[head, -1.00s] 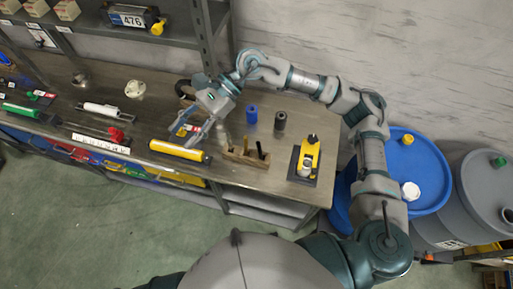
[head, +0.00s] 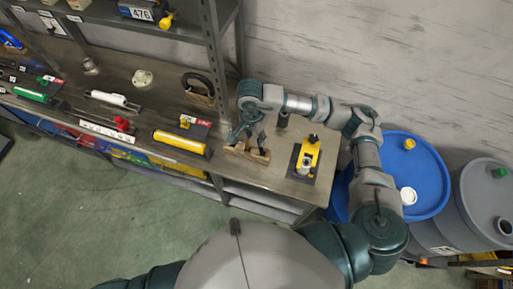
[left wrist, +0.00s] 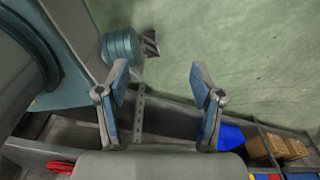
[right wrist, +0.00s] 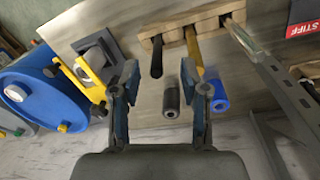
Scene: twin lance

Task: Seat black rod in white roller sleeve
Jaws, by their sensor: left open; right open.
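A black rod (right wrist: 157,58) stands in a wooden block (right wrist: 190,24) beside a yellow rod (right wrist: 193,48) and a grey rod, in the right wrist view. In the head view the block (head: 247,152) lies near the bench's front edge. My right gripper (head: 247,131) is over the block, pointing down. In its wrist view my right gripper (right wrist: 160,80) is open and empty, with the rod tops ahead of its fingers. A white roller sleeve (head: 113,98) lies on the bench at the left. My left gripper (left wrist: 158,72) is open and empty, outside the head view.
A yellow clamp-like device (head: 307,155) sits right of the block. A yellow roller (head: 180,142) lies to the left.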

